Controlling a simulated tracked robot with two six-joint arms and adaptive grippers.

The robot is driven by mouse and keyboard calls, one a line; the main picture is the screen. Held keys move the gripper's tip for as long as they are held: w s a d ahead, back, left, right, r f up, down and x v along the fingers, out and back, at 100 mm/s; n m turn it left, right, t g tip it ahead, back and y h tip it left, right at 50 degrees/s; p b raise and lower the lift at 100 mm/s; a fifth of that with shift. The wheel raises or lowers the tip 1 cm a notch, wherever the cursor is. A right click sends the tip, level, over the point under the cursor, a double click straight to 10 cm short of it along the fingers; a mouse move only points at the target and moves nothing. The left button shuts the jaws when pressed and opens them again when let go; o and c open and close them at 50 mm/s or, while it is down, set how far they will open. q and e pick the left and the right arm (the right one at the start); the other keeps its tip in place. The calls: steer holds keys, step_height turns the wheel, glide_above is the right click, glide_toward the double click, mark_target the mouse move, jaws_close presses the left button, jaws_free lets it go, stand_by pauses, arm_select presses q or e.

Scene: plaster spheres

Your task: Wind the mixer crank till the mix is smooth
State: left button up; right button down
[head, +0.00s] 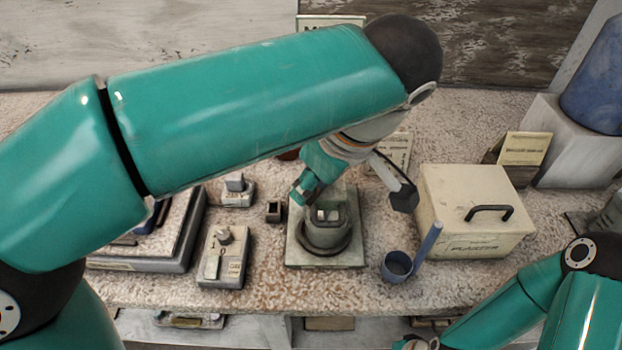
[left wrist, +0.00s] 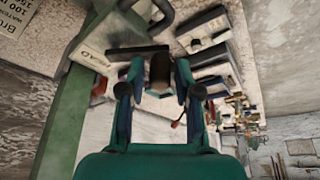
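The mixer (head: 325,238), a grey-green unit with a round pot, stands on a square base at the middle of the bench. A small dark block (head: 273,210), perhaps the crank grip, is just left of it. My left gripper (head: 298,194) is above the pot's left side, beside the dark block. In the left wrist view, a dark brown grip (left wrist: 160,70) lies between the open fingers (left wrist: 159,82), with gaps on both sides. The state of the mix cannot be made out. My right gripper (head: 415,343) is cut off at the bottom edge.
A cream plaster box (head: 470,205) with a black handle is right of the mixer. A blue cup (head: 397,266) stands in front of it. A switch box (head: 225,256) and a dark-edged tray (head: 185,262) are to the left. A blue drum (head: 598,80) is back right.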

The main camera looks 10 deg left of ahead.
arm_select(q)
steer(key=v, duration=0.7)
steer(key=shift+d+r, duration=0.1)
stand_by(0.5)
